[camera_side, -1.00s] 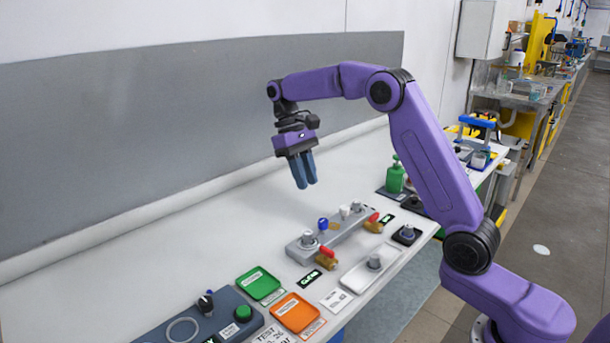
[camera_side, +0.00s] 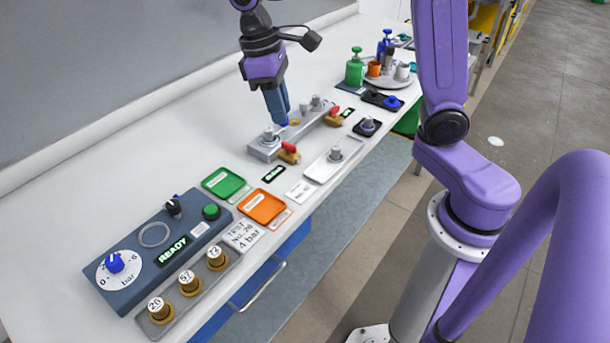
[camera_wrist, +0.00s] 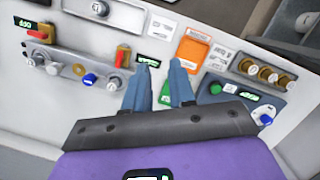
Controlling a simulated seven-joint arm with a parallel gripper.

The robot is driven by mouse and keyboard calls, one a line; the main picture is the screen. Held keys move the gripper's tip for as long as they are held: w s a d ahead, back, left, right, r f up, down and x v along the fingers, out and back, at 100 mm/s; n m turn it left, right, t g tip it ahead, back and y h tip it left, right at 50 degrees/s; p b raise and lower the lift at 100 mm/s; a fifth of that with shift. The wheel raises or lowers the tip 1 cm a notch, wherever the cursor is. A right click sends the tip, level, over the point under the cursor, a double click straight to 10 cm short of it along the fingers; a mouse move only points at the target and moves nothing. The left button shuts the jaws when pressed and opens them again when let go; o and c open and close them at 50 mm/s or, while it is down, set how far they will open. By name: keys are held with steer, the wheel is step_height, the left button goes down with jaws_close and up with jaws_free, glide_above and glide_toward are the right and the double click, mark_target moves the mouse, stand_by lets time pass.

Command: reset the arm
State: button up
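My gripper (camera_side: 277,104) hangs with its blue fingers pointing down above the bench, in front of or over the grey manifold block (camera_side: 264,152) in the side view. Nothing is held. The manifold block carries a grey knob (camera_side: 269,135) and brass valves with red handles (camera_side: 289,149). In the wrist view its blue knob (camera_wrist: 90,79) and white knob (camera_wrist: 114,82) lie left of the fingers. The side view does not show clearly how high the fingertips are.
A control box (camera_side: 140,262) reads READY. Green (camera_side: 223,183) and orange (camera_side: 263,207) trays, a white tray (camera_side: 322,171) and a rack of numbered brass knobs (camera_side: 160,318) lie along the front. A green bottle (camera_side: 354,70) stands farther back. The bench's back left is clear.

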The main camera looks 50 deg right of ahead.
steer(key=s+d+f+n+t, duration=0.1)
steer(key=s+f+n, duration=0.1)
steer(key=s, duration=0.8)
steer(key=s+d+f+n+t+y, duration=0.1)
steer(key=s+n, duration=0.4)
steer(key=s, duration=0.6)
step_height(320, 180, down, 2)
steer(key=shift+s+d+f+y, duration=0.1)
steer(key=shift+s+d+y, duration=0.2)
steer(key=shift+d, duration=0.2)
steer(key=shift+w, duration=0.1)
